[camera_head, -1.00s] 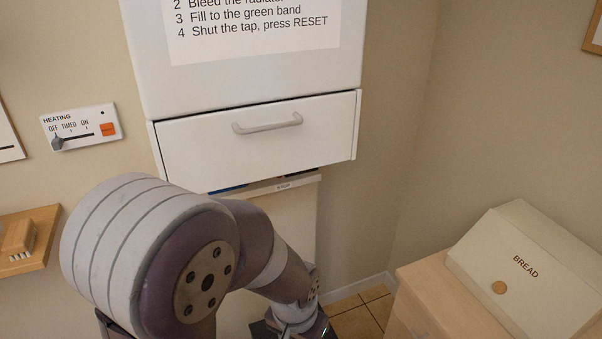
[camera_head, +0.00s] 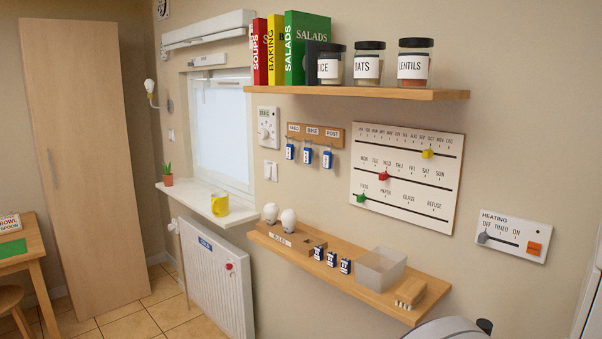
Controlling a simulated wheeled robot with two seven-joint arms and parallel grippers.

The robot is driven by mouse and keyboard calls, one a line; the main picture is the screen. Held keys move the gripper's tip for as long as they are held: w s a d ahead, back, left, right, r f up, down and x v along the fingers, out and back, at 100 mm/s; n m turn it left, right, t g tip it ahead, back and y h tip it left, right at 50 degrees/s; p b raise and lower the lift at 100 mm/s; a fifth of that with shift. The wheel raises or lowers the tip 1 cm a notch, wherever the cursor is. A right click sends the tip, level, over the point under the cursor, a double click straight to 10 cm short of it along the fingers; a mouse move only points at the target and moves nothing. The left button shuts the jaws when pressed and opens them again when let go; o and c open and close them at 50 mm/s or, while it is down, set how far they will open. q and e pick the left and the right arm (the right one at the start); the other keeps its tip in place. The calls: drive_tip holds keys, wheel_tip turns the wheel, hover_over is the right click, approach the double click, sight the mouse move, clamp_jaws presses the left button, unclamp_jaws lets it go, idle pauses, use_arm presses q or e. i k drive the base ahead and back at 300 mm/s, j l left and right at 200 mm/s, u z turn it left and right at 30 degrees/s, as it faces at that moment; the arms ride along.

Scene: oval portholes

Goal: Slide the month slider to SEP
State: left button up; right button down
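A white slider board (camera_head: 400,205) with three slotted rows hangs on the wall right of centre. Its top row has small month labels, and a yellow knob (camera_head: 428,154) sits in that slot, right of the middle, around the SEP to OCT labels. The labels are too small to tell exactly which month it is under. A red knob (camera_head: 382,176) is in the weekday row and a green knob (camera_head: 361,198) is at the left of the bottom row. Neither gripper shows. Only a rounded part of my own arm enters at the bottom right.
A shelf (camera_head: 430,95) with books and jars is above the board. A lower shelf (camera_head: 330,268) below it holds an open bin (camera_head: 380,268), small blocks and a brush. A heating panel (camera_head: 513,237) is to the right. The wall directly before the board is clear.

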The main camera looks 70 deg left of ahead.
sight(427, 153)
drive_tip(key=u, duration=1.95)
